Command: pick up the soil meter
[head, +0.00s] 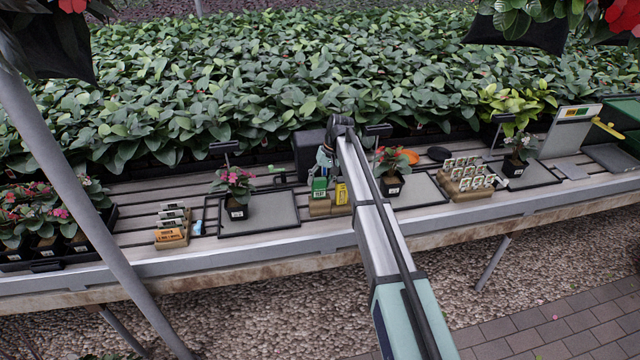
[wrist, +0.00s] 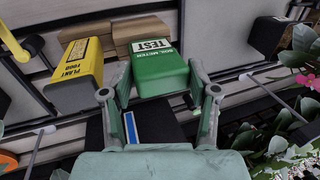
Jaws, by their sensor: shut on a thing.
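The soil meter (wrist: 160,75) is a green box-shaped thing with a white "TEST" label, in the middle of the wrist view. My gripper (wrist: 160,92) has one finger on each side of it and is shut on it. In the head view the green soil meter (head: 320,186) shows just left of my arm, close by a brown wooden block (head: 319,207). I cannot tell whether it touches the block. My gripper (head: 325,165) is partly hidden there by my own wrist.
A yellow plant food box (wrist: 80,68) stands beside the soil meter. A potted flower (head: 235,190) on a tray stands to the left, another potted flower (head: 392,170) to the right. A dark box (head: 307,155) stands behind. Label racks (head: 172,228) sit further left.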

